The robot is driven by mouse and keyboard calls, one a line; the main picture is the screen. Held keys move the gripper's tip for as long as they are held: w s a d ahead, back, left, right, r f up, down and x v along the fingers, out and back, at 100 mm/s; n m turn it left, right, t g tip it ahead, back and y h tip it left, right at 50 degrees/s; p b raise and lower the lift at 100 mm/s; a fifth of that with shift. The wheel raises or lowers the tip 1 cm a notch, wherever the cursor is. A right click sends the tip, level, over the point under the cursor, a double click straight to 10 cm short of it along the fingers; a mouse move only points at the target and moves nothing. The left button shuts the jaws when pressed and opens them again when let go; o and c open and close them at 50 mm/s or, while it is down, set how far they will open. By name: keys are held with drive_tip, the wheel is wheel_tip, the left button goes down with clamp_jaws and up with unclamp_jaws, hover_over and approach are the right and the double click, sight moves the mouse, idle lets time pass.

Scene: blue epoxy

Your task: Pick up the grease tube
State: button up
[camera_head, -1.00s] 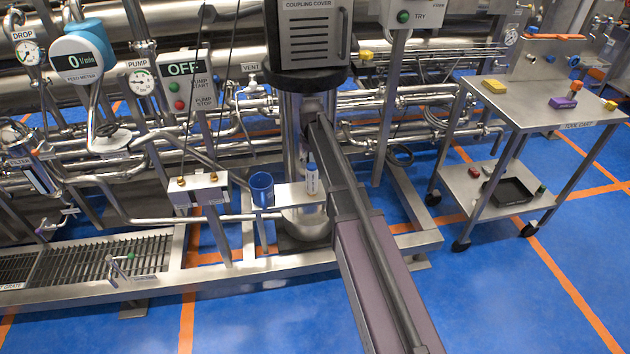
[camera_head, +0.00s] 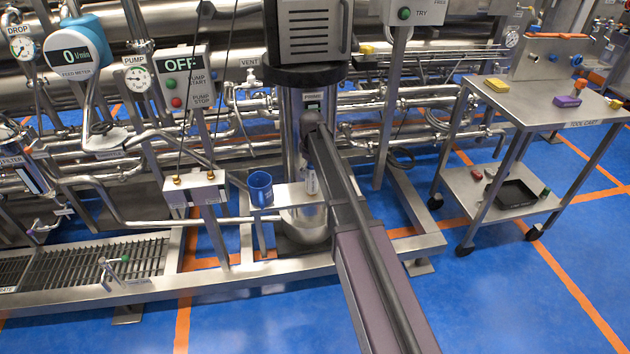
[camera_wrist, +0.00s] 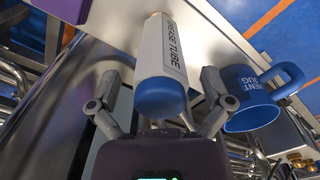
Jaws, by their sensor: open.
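The grease tube (camera_wrist: 162,60) is white with dark lettering and a blue cap. In the wrist view it lies between the two fingers of my gripper (camera_wrist: 160,82), its capped end toward me, with gaps on both sides. The gripper is open and does not hold it. In the head view the tube (camera_head: 312,183) stands on a small metal shelf (camera_head: 290,195) beside my arm; its blue cap is hidden there. My gripper cannot be made out in the head view.
A blue mug (camera_head: 260,188), labelled VENT JUG in the wrist view (camera_wrist: 250,97), stands left of the tube, close to my right finger in the wrist view. Pipes and a steel column (camera_head: 292,130) are close behind. A tool cart (camera_head: 545,105) stands at right.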

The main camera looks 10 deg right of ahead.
idle(0.3)
drive_tip(key=c, duration=1.3)
drive_tip(key=shift+o, duration=0.2)
drive_tip(key=shift+r, duration=0.15)
wheel_tip(320, 180, up, 3)
drive_tip(key=p, duration=0.3)
drive_tip(key=shift+r+p, duration=0.2)
drive_tip(key=shift+p, duration=0.1)
drive_tip(key=s+r+p, duration=0.1)
drive_tip(key=s, duration=1.5)
drive_tip(key=shift+r, duration=0.2)
